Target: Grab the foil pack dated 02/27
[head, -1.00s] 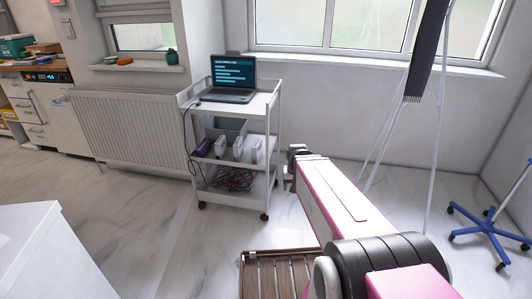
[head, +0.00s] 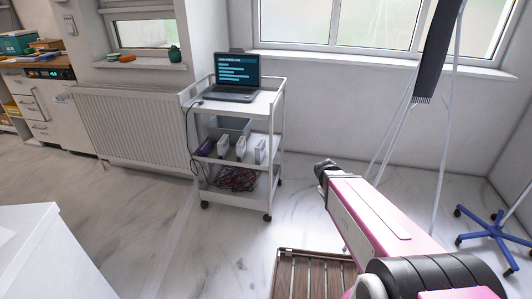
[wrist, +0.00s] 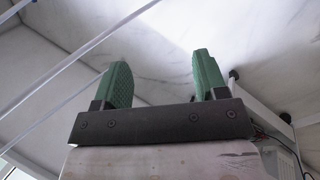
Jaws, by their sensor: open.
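No foil pack and no 02/27 date can be made out in either view. My gripper shows in the wrist view (wrist: 158,85) with its two green fingers apart and nothing between them. In the head view the end of my arm is over the floor, to the right of the white trolley (head: 268,150); the fingers cannot be made out there.
The trolley carries a laptop (head: 236,76), a grey bin (head: 229,125), upright white boxes and tangled cables (head: 236,178). A slatted wooden piece (head: 310,272) lies low in front. A blue wheeled base (head: 488,228) stands right. A white surface (head: 40,250) is near left. Floor between is clear.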

